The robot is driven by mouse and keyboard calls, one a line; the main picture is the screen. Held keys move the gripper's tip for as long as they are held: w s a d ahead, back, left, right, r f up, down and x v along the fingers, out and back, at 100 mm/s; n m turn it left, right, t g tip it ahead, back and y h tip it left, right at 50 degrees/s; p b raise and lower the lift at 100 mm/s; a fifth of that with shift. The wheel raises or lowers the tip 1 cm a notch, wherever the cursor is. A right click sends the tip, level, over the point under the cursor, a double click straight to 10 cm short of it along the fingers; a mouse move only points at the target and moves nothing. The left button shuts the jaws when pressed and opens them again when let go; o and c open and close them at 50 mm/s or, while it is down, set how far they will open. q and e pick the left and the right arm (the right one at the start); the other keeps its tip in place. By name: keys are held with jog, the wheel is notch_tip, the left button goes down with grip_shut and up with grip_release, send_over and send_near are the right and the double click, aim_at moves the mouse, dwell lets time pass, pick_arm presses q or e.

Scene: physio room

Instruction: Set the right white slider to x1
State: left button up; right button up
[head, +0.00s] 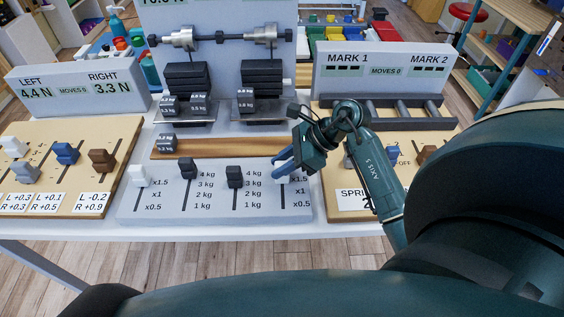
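The right white slider (282,178) is mostly hidden behind my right gripper; a small pale part shows near the height of the x1.5 label, at the top of the right x1.5/x1/x0.5 scale on the grey slider panel (210,213). My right gripper (281,160) has its blue fingers at the slider's knob. I cannot tell whether the fingers touch it or are closed around it. The x1 label (298,192) shows just below x1.5. My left gripper is not in view.
A left white slider (138,176) and two dark sliders (187,170) (234,177) stand on the same panel. Behind is a wooden strip (225,148) with a dark weight (166,144) on it. A spring board (437,165) stands right and a coloured-slider board (112,137) left.

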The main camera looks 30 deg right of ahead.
grip_shut()
jog(key=shift+s, duration=0.1)
jog(key=shift+s+a+f+b, duration=0.1)
jog(key=shift+s+f+b, duration=0.05)
jog(key=shift+s+b, duration=0.2)
jog(key=shift+s+a, duration=0.8)
jog(key=shift+s, duration=0.25)
jog(key=shift+o, duration=2)
grip_release()
